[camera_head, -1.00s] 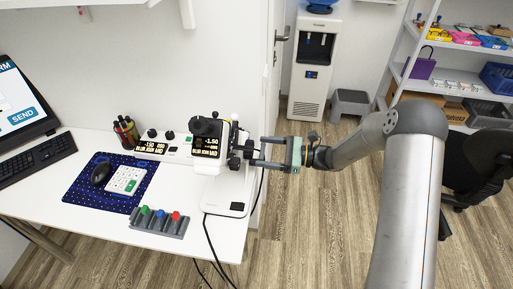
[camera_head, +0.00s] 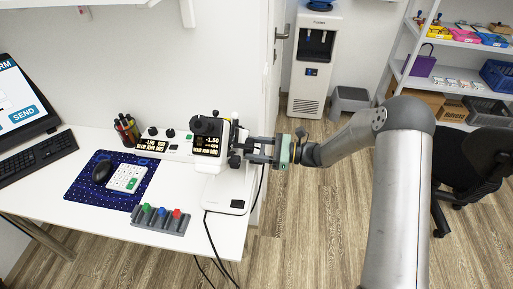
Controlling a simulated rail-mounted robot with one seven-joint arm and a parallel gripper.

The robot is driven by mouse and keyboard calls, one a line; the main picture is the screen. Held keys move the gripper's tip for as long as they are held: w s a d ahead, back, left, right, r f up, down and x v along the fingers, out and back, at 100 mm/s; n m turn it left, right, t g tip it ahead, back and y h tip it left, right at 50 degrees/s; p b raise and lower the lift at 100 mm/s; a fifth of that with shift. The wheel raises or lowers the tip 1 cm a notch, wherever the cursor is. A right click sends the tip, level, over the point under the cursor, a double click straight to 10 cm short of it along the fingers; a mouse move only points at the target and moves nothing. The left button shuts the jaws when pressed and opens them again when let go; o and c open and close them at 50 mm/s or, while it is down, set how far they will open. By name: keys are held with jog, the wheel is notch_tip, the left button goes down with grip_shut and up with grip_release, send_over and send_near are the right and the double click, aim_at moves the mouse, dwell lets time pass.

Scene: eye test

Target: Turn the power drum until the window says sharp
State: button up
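The eye-test head (camera_head: 210,138) is a white unit with dark knobs on the desk. Its lit black window (camera_head: 207,145) shows a number that looks like -3.50 above small text that starts like "BLUR"; I cannot read it surely. Dark round knobs stick out on its right side, and the power drum (camera_head: 236,160) seems to be among them. My gripper (camera_head: 247,150) reaches in from the right, with its dark fingers one above the other at these knobs. The fingertips overlap the knobs, so I cannot tell whether they grip the drum.
A second lit display (camera_head: 152,145) stands behind at the left. Cables hang over the front edge.

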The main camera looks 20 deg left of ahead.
jog(key=m+p, duration=0.1)
jog(key=m, duration=0.2)
jog(key=shift+r+m+p, duration=0.15)
jog(key=shift+m+p, duration=0.15)
jog(key=shift+m, duration=0.7)
jog(key=o, duration=1)
jog(key=shift+d, duration=0.1)
jog(key=d+b, duration=0.1)
jog(key=d, duration=0.4)
jog(key=w+d+b, duration=0.1)
jog(key=d, duration=0.5)
jog(key=w+d+b, duration=0.1)
jog(key=d, duration=0.5)
jog(key=shift+w, duration=0.1)
